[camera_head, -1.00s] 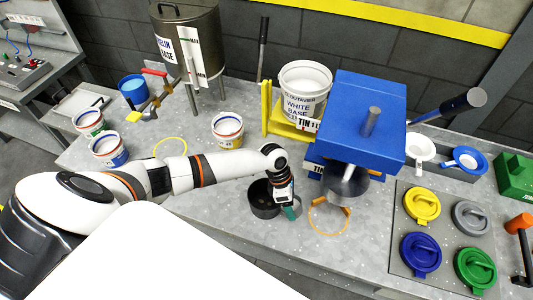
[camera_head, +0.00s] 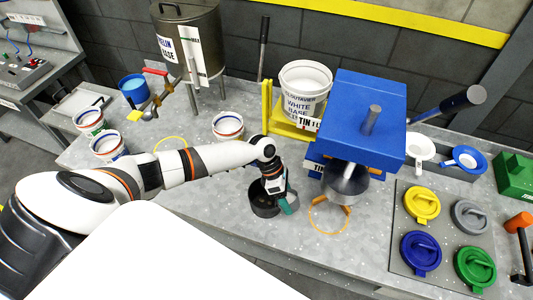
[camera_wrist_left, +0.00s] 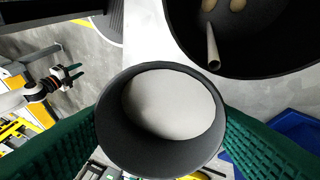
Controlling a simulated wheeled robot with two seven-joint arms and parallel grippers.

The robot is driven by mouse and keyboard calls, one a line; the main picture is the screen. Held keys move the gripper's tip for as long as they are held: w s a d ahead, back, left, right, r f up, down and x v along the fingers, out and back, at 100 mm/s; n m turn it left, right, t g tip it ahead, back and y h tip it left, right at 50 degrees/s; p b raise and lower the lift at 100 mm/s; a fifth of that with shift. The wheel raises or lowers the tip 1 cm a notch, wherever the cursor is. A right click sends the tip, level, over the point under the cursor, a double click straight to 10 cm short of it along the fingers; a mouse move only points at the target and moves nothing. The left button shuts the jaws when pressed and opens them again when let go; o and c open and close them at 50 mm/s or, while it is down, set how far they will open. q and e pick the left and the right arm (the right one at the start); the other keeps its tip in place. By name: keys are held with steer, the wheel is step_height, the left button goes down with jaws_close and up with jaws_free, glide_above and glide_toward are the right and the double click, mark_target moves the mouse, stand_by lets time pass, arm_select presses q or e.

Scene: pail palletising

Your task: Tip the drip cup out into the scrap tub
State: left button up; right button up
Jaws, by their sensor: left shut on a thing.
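My left gripper (camera_head: 284,205) is over the bench, right beside the dark scrap tub (camera_head: 258,207), and partly covers it. In the left wrist view its two green fingers (camera_wrist_left: 160,135) are shut on the dark grey drip cup (camera_wrist_left: 150,155), one on each side. The cup's round mouth faces the camera and a smooth pale grey content shows inside. The scrap tub's dark wall and inside (camera_wrist_left: 262,60) show at the upper right, next to the cup, with a pale stick and rounded pale pieces in it. The cup is mostly hidden in the head view.
The blue press (camera_head: 360,120) stands just right of my gripper, with an orange ring (camera_head: 328,232) below it. A white pail (camera_head: 228,126) is behind my arm. Coloured lids (camera_head: 421,204) lie at the right.

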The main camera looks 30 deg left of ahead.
arm_select(q)
steer(key=shift+w+a+r, duration=0.15)
steer(key=shift+w+a, duration=0.05)
